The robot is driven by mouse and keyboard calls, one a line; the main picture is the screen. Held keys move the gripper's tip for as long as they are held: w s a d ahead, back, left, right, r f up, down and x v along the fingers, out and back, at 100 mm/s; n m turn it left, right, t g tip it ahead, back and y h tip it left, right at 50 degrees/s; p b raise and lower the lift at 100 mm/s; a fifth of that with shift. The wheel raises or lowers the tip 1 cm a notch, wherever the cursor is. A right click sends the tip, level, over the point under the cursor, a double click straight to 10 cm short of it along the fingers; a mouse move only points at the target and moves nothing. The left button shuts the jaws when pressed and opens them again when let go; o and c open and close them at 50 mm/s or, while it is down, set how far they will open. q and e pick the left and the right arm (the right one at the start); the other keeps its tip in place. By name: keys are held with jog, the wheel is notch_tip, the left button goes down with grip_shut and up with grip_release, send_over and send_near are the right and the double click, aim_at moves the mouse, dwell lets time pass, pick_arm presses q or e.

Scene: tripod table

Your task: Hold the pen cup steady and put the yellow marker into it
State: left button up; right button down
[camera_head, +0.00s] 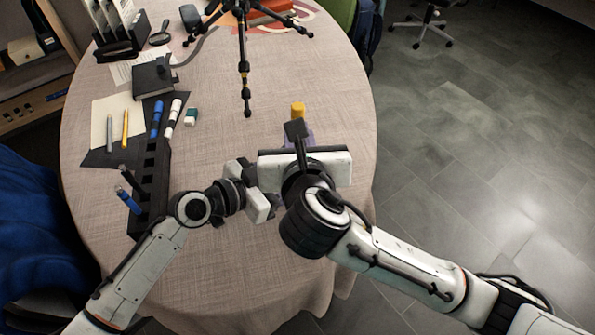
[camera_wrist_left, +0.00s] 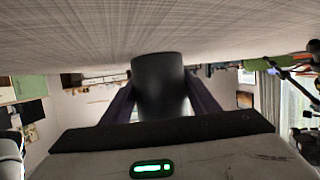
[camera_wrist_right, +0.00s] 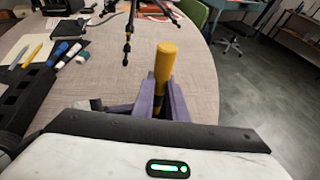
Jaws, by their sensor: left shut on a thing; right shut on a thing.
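The pen cup (camera_wrist_left: 158,88) is a dark cylinder between the purple fingers of my left gripper (camera_wrist_left: 160,100) in the left wrist view, which is upside down. My left gripper is shut on it at the table surface. In the head view the cup is hidden behind my right gripper (camera_head: 299,138). The yellow marker (camera_wrist_right: 165,62) stands nearly upright between the purple fingers of my right gripper in the right wrist view, and the fingers are shut on it. Its yellow top (camera_head: 298,110) also shows in the head view. Its lower end is hidden, so I cannot tell whether it touches the cup.
A black tray (camera_head: 153,185) and several pens, markers and an eraser (camera_head: 191,117) lie at the left. A black tripod (camera_head: 245,65) stands at the back. A dark box (camera_head: 153,77) lies at back left. The table's right side is clear up to its edge.

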jog(key=shift+f, duration=0.15)
jog(key=c, duration=1.7)
grip_release()
jog(key=v, duration=1.2)
pick_arm(q)
jog(key=o, duration=1.3)
jog(key=shift+c, duration=0.2)
